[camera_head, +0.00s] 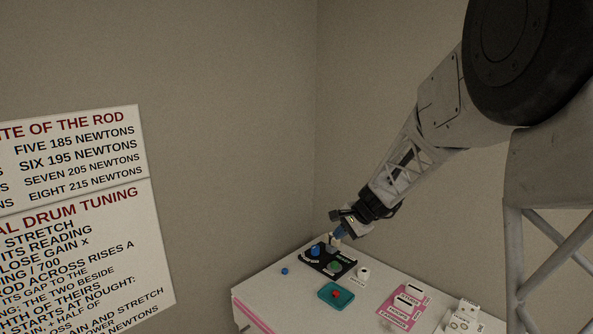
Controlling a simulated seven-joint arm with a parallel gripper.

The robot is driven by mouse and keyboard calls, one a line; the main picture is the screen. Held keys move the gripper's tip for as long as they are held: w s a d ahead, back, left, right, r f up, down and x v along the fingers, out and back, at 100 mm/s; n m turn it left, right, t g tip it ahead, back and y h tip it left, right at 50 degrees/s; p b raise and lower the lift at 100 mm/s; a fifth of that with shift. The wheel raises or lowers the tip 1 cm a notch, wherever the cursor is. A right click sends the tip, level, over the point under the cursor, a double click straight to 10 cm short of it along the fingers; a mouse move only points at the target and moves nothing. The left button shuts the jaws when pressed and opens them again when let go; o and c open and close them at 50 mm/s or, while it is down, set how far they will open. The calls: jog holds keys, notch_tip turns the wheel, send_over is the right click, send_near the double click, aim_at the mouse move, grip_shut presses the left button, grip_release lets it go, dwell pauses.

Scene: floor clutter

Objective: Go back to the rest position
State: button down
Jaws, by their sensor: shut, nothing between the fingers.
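My gripper (337,232) is at the lower end of my arm, which reaches down from the upper right. It is shut and holds nothing. It is small in the picture, just above the back of a black panel (318,262) on the white table. The panel carries a blue knob (315,250) and a green round part (334,266). A small pale piece shows right at the fingertips; I cannot tell whether they touch it.
Wall posters (75,230) hang left. Open space lies above the table's left.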

jog(key=s+d+r+n+h, duration=0.1)
jog(key=s+r+n, duration=0.3)
jog(key=s, duration=0.8)
jog(key=s+r+n+h, duration=0.2)
jog(key=s+r, duration=0.4)
jog(key=s, duration=0.6)
jog(key=s+d+n+h, duration=0.1)
jog(key=s+d+n, duration=0.1)
jog(key=s, duration=0.9)
jog(key=s+d+f+n+h, duration=0.1)
jog(key=s+d+n+h, duration=0.1)
jog(key=s, duration=0.9)
jog(key=shift+d+g+h, duration=0.15)
jog(key=shift+g+h, duration=0.15)
